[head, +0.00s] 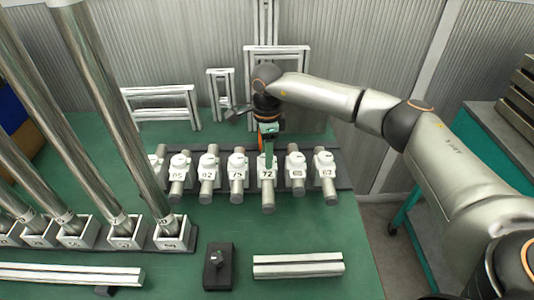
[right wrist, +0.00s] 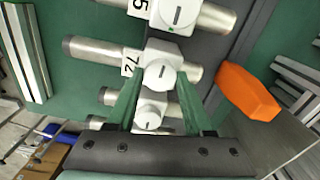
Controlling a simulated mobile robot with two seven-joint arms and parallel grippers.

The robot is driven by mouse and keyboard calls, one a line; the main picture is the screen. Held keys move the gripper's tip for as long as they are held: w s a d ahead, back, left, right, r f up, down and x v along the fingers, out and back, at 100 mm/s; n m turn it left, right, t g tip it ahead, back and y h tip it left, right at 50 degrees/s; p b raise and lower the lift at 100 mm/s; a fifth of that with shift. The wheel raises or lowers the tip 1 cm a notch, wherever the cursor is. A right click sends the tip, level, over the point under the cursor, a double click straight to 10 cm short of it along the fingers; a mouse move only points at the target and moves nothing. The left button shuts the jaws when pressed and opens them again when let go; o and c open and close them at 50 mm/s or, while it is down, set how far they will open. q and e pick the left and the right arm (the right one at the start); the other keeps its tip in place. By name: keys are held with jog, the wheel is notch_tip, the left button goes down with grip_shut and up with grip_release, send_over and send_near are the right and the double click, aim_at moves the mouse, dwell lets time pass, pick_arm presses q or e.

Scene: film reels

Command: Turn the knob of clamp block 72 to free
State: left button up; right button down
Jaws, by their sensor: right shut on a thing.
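Clamp block 72 (head: 266,174) is a white block with a metal tube through it, in the row on the bench. Its label also shows in the right wrist view (right wrist: 131,63). Its knob (right wrist: 161,72) is white and round with a dark slot line. My right gripper (head: 268,143) reaches down from above onto this block. In the right wrist view its two green fingers (right wrist: 161,82) stand on either side of the knob, shut on it. The fingers cover part of the knob's sides. My left gripper is not in view.
Similar clamp blocks flank it closely, including block 75 (head: 237,174) and block 62 (head: 325,172). A black block (head: 217,266) and a pale rail (head: 298,264) lie in front. Tall metal tubes stand in white sockets (head: 172,234) at left. Metal frames stand behind.

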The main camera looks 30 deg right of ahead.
jog(key=shift+n, duration=0.3)
dwell(0.4)
jog(key=shift+c, duration=1.5)
grip_release()
jog(key=shift+r, duration=0.15)
notch_tip(320, 180, up, 12)
jog(key=shift+r, duration=0.15)
